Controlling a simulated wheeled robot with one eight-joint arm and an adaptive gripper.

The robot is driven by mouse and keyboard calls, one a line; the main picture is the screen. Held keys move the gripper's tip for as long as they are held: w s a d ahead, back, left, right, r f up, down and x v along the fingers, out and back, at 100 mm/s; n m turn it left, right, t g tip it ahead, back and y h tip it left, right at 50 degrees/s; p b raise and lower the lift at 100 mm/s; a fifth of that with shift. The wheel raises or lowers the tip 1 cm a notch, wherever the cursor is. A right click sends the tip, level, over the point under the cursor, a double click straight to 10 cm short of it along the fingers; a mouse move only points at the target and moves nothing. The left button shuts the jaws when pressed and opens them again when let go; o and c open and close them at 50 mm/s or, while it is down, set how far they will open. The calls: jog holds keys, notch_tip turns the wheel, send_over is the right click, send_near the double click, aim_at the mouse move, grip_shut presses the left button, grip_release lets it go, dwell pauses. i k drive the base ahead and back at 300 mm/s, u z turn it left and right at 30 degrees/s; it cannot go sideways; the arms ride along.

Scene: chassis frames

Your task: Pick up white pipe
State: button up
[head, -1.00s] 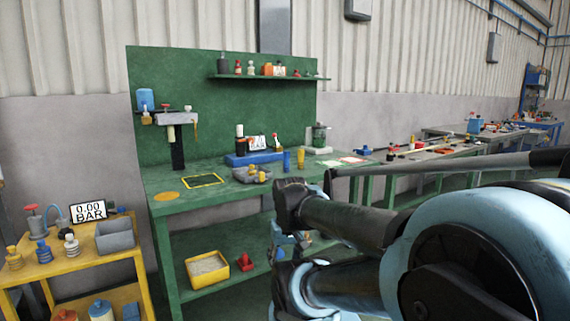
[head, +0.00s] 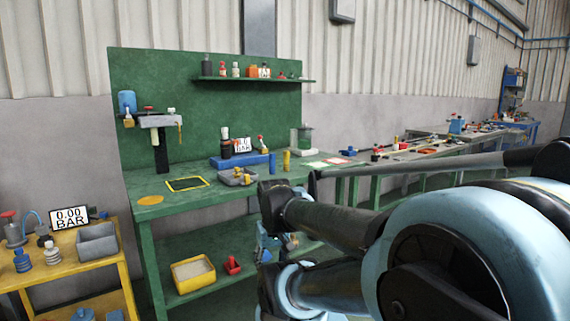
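A short pale, whitish cylinder (head: 155,137) hangs under the grey head of a dark stand at the left of the green workbench (head: 160,214). It may be the white pipe, but it is too small to be sure. I can make out no other clear white pipe. My arm (head: 330,225) fills the lower right, with its dark and light-blue links in front of the bench's right end. I cannot make out any gripper fingers. My arm hides part of the bench and its lower shelf.
A yellow table (head: 75,285) with a grey bin (head: 97,242) and a gauge sign (head: 70,217) stands at left. The bench's lower shelf holds a yellow tray (head: 194,286) and a red part (head: 232,265). A blue block (head: 240,160) lies on the bench. More benches run right.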

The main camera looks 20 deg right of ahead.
aim_at(224, 131)
jog(key=u, duration=0.1)
jog(key=k, duration=0.4)
jog(key=z, duration=0.7)
jog(key=i, duration=1.5)
jog(key=u, duration=0.15)
